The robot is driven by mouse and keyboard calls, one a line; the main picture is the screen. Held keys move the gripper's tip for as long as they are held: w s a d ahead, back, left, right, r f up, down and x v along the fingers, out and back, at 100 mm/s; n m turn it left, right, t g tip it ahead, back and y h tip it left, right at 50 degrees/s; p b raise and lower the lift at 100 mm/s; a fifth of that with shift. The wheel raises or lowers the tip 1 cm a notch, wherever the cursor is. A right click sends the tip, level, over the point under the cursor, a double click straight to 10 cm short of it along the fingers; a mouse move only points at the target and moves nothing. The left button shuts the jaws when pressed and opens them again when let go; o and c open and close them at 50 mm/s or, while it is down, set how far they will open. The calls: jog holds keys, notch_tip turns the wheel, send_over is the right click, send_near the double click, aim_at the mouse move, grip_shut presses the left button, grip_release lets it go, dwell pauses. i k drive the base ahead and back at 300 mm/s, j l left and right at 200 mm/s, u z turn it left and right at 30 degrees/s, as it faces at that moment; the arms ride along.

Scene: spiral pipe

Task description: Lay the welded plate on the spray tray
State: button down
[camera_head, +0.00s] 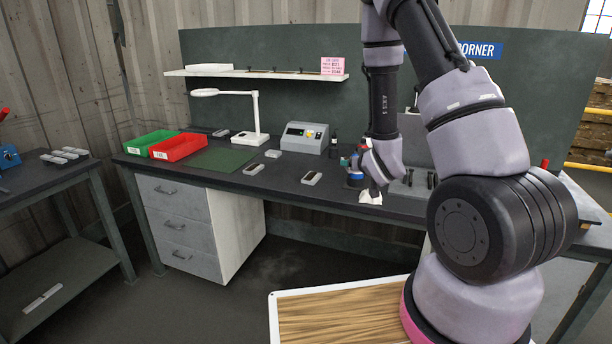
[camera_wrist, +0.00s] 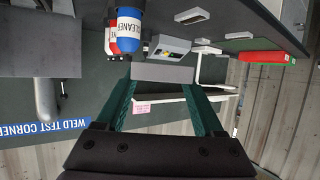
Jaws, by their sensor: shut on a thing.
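My gripper (camera_wrist: 166,86) is shut on a flat grey plate (camera_wrist: 163,73), seen edge-on between the fingertips in the wrist view. I take it to be the welded plate; its weld does not show. In the head view my wrist hangs over the right part of the bench, and the fingers and plate are mostly hidden. A grey tray-like thing (camera_head: 408,194) sits on the bench just right of my wrist, partly covered by my arm. It may be the spray tray, but I cannot tell for sure.
A blue cleaner can (camera_wrist: 130,31) stands close to the plate beside a red-and-white can (camera_wrist: 109,42). The bench (camera_head: 285,190) also holds a grey instrument (camera_head: 305,138), a lamp (camera_head: 255,118), a green bin (camera_head: 150,142), a red bin (camera_head: 178,147) and a small grey plate (camera_head: 311,178).

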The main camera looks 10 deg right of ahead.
aim_at(422, 177)
jog(key=j+z, duration=0.1)
jog(key=z, duration=1.6)
jog(key=k+j, duration=0.1)
jog(key=j, duration=0.3)
jog(key=k+j+z, duration=0.15)
jog(key=j, duration=0.6)
jog(key=k+j+z, duration=0.1)
jog(key=j, duration=0.25)
jog(key=k+j, duration=0.2)
jog(key=j, duration=1.25)
jog(key=i+j, duration=0.1)
jog(key=j+z, duration=0.05)
